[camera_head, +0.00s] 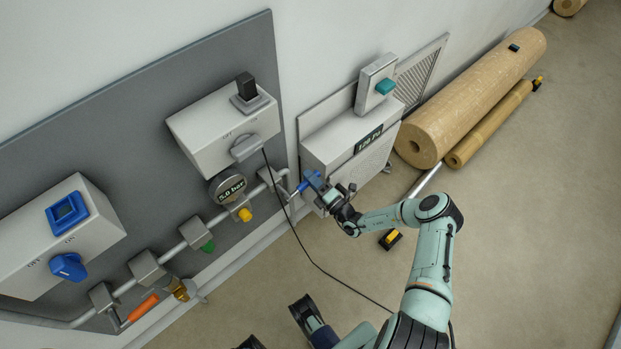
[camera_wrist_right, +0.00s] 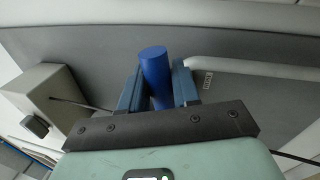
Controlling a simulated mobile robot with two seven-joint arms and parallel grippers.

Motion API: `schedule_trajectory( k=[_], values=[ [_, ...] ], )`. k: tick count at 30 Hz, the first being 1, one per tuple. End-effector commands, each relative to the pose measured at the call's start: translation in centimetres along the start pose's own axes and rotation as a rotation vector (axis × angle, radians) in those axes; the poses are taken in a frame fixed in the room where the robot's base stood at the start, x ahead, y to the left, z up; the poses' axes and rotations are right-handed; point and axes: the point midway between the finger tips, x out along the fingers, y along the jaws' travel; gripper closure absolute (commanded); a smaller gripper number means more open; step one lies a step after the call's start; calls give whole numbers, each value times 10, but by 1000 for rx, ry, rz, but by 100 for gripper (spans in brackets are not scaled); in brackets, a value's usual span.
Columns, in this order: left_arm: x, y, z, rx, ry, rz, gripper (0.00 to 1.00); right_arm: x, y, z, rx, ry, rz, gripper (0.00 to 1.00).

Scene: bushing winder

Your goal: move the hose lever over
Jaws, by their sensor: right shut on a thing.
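A blue lever (camera_head: 301,188) sits at the right end of the pipe run, beside the grey panel's lower right edge. My right gripper (camera_head: 314,181) is shut on it. In the right wrist view the lever's round blue handle (camera_wrist_right: 155,77) stands between my two blue fingers (camera_wrist_right: 156,88), and its end sticks out past them. An orange lever (camera_head: 143,308) is farther left on the same pipe, with no gripper near it.
A gauge reading 5.0 bar (camera_head: 228,188) and a switch box (camera_head: 222,130) are above the pipe. A black cable (camera_head: 313,262) hangs left of my right gripper. A white cabinet (camera_head: 340,145) stands close behind it. Cardboard rolls (camera_head: 470,95) lie at right; the floor in front is mostly clear.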

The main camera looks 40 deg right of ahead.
Motion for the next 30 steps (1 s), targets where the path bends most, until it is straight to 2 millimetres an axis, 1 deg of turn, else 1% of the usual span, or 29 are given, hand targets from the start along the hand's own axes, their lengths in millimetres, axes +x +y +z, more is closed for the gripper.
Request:
schedule_trajectory(
  k=[1,7,8,9,17,20,23,26,30],
  values=[
    [0,0,0,0,1,0,40,-2,-2,0,6,-2,-7,100],
    [0,0,0,0,1,0,40,-2,-3,0,7,-3,-8,100],
    [0,0,0,0,1,0,40,-2,-3,0,7,-3,-8,59],
    [0,0,0,0,1,0,40,-2,-3,0,7,-2,-8,51],
    [0,0,0,0,0,0,40,-1,-1,0,4,-1,-4,51],
    [-1,0,0,0,-1,0,40,-5,-1,0,4,-2,-5,51],
    [-2,1,3,1,-8,0,40,-16,-1,1,5,-3,-5,51],
    [-5,2,7,2,-19,1,40,-36,-1,1,6,-4,-8,51],
    [-8,3,11,2,-29,1,40,-69,-1,0,6,-4,-7,51]
  ],
)
